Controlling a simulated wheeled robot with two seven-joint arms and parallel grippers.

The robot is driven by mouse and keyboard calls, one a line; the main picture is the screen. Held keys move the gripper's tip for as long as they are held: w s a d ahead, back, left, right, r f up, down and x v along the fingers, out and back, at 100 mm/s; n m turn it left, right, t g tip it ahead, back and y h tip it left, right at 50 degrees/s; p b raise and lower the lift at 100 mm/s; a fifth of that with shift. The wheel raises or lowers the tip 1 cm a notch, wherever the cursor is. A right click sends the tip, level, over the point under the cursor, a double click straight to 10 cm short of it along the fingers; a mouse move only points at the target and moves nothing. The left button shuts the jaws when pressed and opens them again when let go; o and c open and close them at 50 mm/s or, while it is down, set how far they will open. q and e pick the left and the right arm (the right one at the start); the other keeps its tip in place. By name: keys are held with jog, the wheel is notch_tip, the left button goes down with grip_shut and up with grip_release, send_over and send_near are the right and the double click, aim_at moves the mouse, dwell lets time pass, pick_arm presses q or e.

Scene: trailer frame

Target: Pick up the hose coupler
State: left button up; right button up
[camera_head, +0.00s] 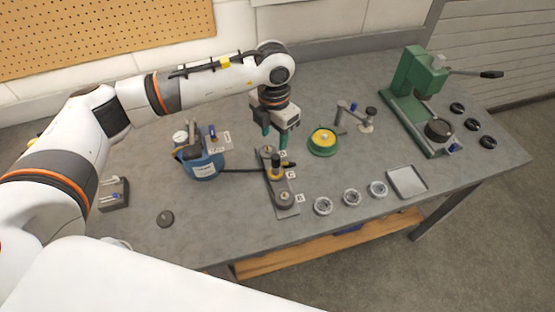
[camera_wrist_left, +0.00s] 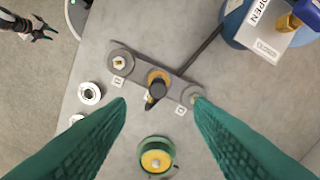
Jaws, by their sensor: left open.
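The hose coupler, taken to be the yellow and black fitting (camera_head: 276,171), sits on the middle of a grey bar (camera_head: 286,187) with round posts at its ends. A dark hose runs left from it to the blue container. In the left wrist view, the coupler (camera_wrist_left: 156,84) shows as an orange ring with a black part, ahead of the fingertips. My left gripper (camera_head: 275,139) is open and empty, fingers pointing down, above the bar's far end. In the wrist view, its green fingers (camera_wrist_left: 158,100) are spread wide, the coupler between and beyond them.
Several metal rings (camera_head: 352,197), a grey tray (camera_head: 407,181) and a green press (camera_head: 415,85) lie farther right. A small dark claw (camera_wrist_left: 40,28) shows beyond the table.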

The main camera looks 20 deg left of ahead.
aim_at(276, 156)
pick_arm(q)
notch_tip(276, 156, down, 6)
jog(key=shift+s+p, duration=0.1)
jog(key=shift+p, duration=1.05)
notch_tip(276, 156, down, 5)
jog(key=p, duration=0.2)
jog(key=shift+d+r+p, duration=0.1)
jog(key=shift+d+p, duration=0.05)
jog(key=shift+p, duration=0.2)
jog(key=shift+f, duration=0.35)
jog(key=shift+c, duration=0.6)
grip_shut()
